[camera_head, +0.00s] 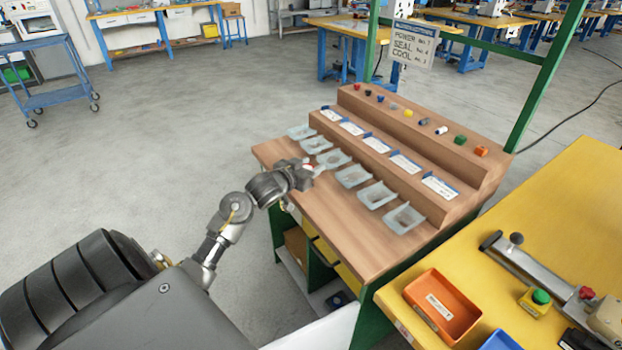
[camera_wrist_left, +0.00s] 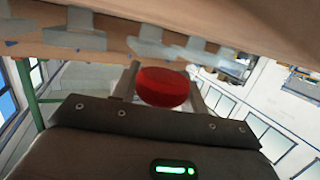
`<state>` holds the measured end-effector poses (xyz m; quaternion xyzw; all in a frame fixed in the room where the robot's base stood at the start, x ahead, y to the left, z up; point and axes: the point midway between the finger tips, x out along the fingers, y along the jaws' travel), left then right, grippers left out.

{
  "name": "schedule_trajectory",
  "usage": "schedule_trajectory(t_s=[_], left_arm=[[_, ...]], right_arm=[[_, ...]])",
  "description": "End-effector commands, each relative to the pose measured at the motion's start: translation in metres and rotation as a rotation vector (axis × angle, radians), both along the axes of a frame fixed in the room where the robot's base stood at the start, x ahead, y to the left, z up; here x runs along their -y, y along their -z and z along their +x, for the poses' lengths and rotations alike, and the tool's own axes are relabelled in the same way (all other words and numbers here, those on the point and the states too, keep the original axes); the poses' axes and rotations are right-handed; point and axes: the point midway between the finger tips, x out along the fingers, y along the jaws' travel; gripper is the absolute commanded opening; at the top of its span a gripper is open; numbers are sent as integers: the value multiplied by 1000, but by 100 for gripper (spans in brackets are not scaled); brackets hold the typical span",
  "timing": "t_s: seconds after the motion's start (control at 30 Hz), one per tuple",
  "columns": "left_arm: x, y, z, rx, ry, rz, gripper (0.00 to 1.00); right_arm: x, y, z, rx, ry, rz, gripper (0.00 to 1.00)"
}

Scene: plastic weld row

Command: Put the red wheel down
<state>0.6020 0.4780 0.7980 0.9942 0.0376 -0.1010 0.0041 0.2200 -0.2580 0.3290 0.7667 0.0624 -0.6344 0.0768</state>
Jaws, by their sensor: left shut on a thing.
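The red wheel (camera_wrist_left: 163,87) shows large in the left wrist view, between the two fingers of my left gripper (camera_wrist_left: 165,90). In the head view my left gripper (camera_head: 308,172) is over the front part of the wooden bench, close to the row of clear trays. My left gripper is shut on the red wheel. Whether the wheel touches the bench or a tray cannot be told. My right gripper is not in view.
Several clear trays (camera_head: 404,218) line the wooden bench (camera_head: 330,215). Behind them a stepped rack (camera_head: 420,158) carries white labels and small coloured parts. At right a yellow table (camera_head: 570,200) holds an orange bin (camera_head: 441,307) and a sealing tool (camera_head: 540,268). Bare wood lies in front of the trays.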

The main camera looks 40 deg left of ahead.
Motion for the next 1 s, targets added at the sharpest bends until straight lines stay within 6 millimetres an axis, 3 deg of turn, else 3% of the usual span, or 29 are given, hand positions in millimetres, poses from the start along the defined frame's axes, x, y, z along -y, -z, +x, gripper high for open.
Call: schedule_trajectory(t_s=[0.2,0.47,0.87,0.9,1.0], left_arm=[[-1,5,4,2,0,-1,21],[-2,37,7,0,0,-1,21],[-2,42,7,0,0,1,21],[-2,42,7,0,-1,1,45],[-2,42,7,0,0,1,58]], right_arm=[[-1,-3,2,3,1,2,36],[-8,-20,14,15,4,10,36],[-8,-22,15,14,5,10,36],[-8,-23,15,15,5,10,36],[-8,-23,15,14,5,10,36]])
